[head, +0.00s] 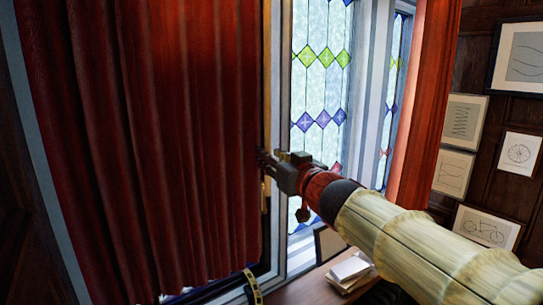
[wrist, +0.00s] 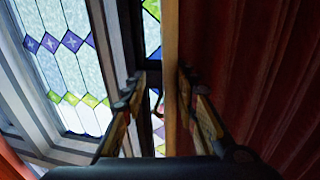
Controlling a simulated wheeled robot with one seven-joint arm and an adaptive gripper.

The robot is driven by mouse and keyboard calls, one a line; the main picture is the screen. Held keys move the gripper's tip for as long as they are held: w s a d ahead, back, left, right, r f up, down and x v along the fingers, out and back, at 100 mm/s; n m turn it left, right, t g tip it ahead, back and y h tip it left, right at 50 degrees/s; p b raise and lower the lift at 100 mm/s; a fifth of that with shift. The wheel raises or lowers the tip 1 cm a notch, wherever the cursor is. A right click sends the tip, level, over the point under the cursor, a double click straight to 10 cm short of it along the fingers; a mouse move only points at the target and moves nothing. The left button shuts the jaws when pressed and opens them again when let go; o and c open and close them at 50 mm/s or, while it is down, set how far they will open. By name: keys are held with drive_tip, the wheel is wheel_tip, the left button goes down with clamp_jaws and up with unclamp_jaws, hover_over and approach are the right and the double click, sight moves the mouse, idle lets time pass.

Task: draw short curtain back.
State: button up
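A dark red curtain (head: 150,130) hangs in folds over the left part of the window in the head view. Its lower hem shows near the bottom of the picture. A thin wooden bar (head: 266,90) runs upright along its right edge. My gripper (head: 266,160) is at this edge. In the wrist view the bar (wrist: 171,75) stands between the two fingers of my gripper (wrist: 161,85), with the curtain (wrist: 260,70) to the right. The fingers are apart. A gap shows between the left finger and the bar; the right finger is close to it, contact unclear.
Leaded window panes (head: 322,80) with green and purple diamonds are bare right of the curtain. Another red curtain (head: 428,90) hangs further right. Below is a wooden surface with papers (head: 350,270). Framed drawings (head: 487,228) hang on the right wall. A yellow-marked strip (head: 253,288) shows below the curtain.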

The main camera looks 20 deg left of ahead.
drive_tip(key=shift+d, duration=0.1)
drive_tip(key=p+v, duration=0.2)
drive_tip(key=v, duration=0.7)
drive_tip(key=shift+p, duration=0.3)
idle(0.4)
idle(0.5)
drive_tip(key=w+a+r, duration=0.1)
drive_tip(key=w+a, duration=0.3)
drive_tip(key=w+a+r, duration=0.1)
drive_tip(key=w+a, duration=0.1)
drive_tip(key=shift+a+r+b, duration=0.35)
drive_tip(key=shift+b, duration=0.05)
drive_tip(key=shift+c, duration=1.3)
